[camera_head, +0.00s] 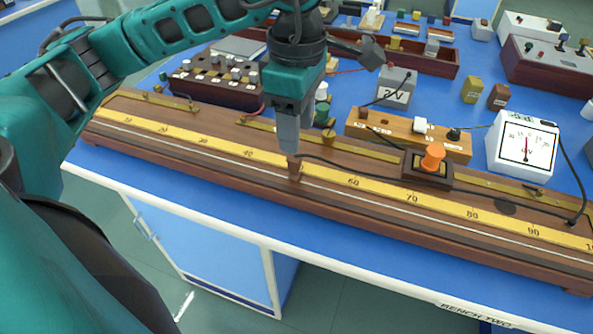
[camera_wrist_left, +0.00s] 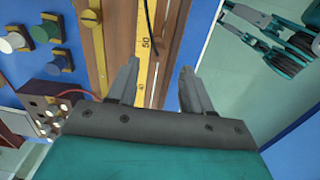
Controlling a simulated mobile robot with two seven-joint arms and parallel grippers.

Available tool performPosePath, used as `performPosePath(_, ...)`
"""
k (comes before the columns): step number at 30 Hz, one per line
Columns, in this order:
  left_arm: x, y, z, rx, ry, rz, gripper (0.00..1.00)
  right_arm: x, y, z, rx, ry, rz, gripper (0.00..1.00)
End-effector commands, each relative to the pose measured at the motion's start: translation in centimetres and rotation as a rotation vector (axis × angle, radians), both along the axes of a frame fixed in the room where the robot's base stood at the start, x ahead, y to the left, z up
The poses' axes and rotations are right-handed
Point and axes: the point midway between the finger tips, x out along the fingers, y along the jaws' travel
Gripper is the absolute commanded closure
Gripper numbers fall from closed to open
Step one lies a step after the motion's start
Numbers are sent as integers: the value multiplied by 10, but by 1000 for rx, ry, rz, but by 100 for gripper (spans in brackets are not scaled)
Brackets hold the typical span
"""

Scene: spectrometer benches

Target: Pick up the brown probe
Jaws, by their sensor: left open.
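The brown probe (camera_head: 294,168) is a small upright brown piece at the front of the long wooden metre-scale board (camera_head: 130,121), near the 50 mark. A black lead runs from near its top to the right. My left gripper (camera_head: 289,150) points down directly over the probe, its fingertips at or just above the probe's top; I cannot tell whether they touch it. In the left wrist view, the gripper (camera_wrist_left: 158,78) has its two fingers apart over the yellow scale.
An orange-knobbed key (camera_head: 433,157) sits on the board to the right. Behind stand a white meter (camera_head: 522,146), a wooden key block (camera_head: 381,130), a grey 2 V cell (camera_head: 397,88) and a dark plug box (camera_head: 217,84). The blue bench's front edge is close to the board.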

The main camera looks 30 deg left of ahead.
Motion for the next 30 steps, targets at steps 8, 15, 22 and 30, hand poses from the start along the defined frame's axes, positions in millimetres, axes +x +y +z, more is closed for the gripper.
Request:
performPosePath(8,0,0,-28,-1,2,-1,50,2,3,0,2,-3,9,47)
performPosePath(15,1,6,-63,-1,4,-1,50,2,3,-4,2,0,10,47)
performPosePath(22,1,5,-77,-2,1,-1,50,2,4,-4,4,1,11,47)
performPosePath(30,1,5,-77,-2,1,-1,60,2,4,-3,4,0,11,47)
